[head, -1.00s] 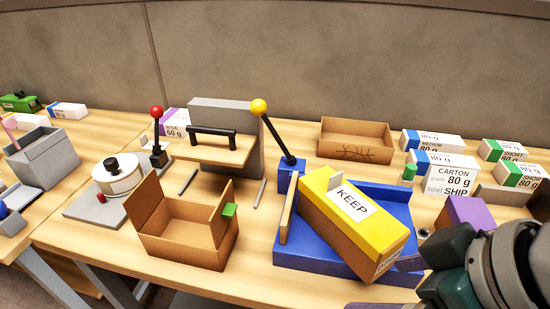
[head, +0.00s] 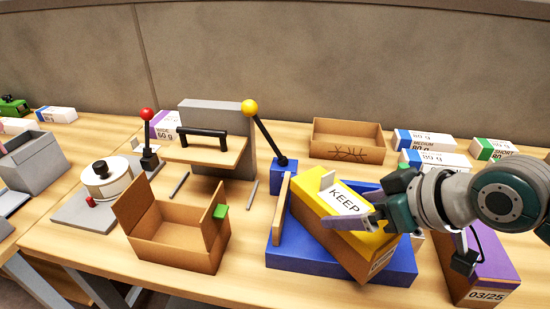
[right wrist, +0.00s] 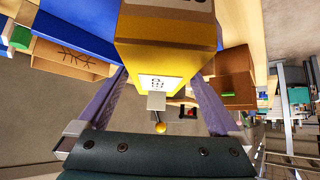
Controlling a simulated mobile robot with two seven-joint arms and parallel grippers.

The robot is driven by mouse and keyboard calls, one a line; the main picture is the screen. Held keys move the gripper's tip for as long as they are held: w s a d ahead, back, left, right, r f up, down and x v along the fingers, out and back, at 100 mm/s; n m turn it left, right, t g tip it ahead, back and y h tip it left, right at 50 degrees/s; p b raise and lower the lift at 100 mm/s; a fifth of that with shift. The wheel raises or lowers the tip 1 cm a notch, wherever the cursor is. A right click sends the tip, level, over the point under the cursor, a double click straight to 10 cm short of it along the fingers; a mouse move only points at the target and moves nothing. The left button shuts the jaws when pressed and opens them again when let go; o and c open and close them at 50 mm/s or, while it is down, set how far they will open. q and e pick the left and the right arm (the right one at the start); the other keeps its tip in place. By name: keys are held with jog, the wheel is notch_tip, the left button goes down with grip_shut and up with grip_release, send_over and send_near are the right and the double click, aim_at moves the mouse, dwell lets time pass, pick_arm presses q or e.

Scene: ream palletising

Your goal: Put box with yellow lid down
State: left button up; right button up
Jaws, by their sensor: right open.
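The box with the yellow lid (head: 362,250) lies askew on the blue tray (head: 290,254), with a KEEP label and a pale upright tab on its lid. My right gripper (head: 350,212) is over the lid; one purple finger crosses the label, and the far finger is hidden. In the right wrist view the yellow-lidded box (right wrist: 165,55) shows between the two purple fingers (right wrist: 160,85), which stand apart with gaps beside it. My left gripper is not in view.
An open brown carton (head: 180,245) stands left of the tray. Another open carton (head: 347,140) and several reams (head: 425,142) are at the back right. A purple-topped box (head: 480,262) stands under my right arm.

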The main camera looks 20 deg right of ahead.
jog(key=b+x, duration=0.1)
jog(key=x, duration=0.3)
jog(key=shift+f, duration=0.25)
jog(key=shift+s, duration=0.1)
jog(key=c, duration=1.3)
grip_shut()
jog(key=shift+r, duration=0.15)
